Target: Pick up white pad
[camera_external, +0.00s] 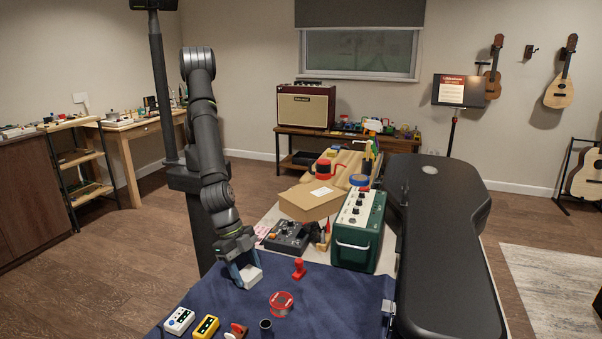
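The white pad (250,278) is a small pale block at the left rear part of the dark blue mat (330,298). My gripper (246,270) points down right at it, with a blue-grey finger on either side of the pad. The fingers look close to its sides, but I cannot tell whether they press on it. I also cannot tell whether the pad rests on the mat or is slightly raised. The gripper covers its rear part.
A red figure-like piece (299,268) and a red-rimmed round item (281,303) are right of the pad. White (179,320) and yellow (206,327) pedals stand in front. Behind are a black pedal (288,238), cardboard box (311,201), green amplifier (358,232) and black guitar case (445,260).

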